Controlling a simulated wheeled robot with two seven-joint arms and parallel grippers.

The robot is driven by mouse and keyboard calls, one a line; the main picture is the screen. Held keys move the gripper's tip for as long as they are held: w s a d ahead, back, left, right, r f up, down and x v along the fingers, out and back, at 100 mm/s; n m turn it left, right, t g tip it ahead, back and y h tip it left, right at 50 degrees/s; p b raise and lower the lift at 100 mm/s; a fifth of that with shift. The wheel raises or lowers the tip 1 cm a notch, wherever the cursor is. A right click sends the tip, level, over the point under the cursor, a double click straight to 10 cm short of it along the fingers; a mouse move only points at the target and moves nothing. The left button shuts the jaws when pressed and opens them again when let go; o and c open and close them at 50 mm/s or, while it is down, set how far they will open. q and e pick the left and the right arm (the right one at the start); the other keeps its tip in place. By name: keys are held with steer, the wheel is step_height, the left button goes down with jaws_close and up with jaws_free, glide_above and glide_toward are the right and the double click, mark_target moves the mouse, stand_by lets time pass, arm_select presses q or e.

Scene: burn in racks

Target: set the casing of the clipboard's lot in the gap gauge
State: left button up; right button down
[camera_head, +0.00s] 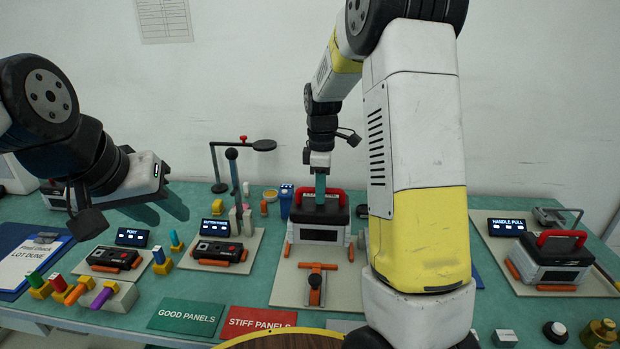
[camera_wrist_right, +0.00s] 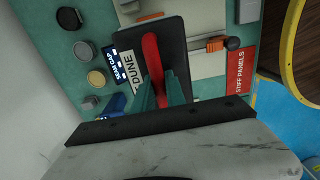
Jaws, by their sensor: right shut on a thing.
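The clipboard (camera_head: 35,262) at the left reads LOT DUNE. A pale casing with a dark top and red handle (camera_head: 318,225) is at the middle station; its label reads DUNE in the right wrist view (camera_wrist_right: 131,70). A SEAM GAP display (camera_wrist_right: 113,56) stands beside it, marking the gap gauge (camera_head: 287,285), a pale plate with orange stops. My right gripper (camera_head: 320,188) is shut on the casing's red handle (camera_wrist_right: 153,62). The casing looks upright between the stops; whether it rests fully on the plate cannot be told.
Another red-handled casing (camera_head: 555,250) sits at the HANDLE PULL station on the right. PORT and BUTTON FORCE stations with dark units (camera_head: 216,251) are at the left. An orange clamp (camera_head: 317,280) stands in front of the middle casing. Green and red panel mats (camera_head: 258,322) lie at the front.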

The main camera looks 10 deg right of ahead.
steer(key=shift+f, duration=3.5)
steer(key=c, duration=1.3)
jaws_free()
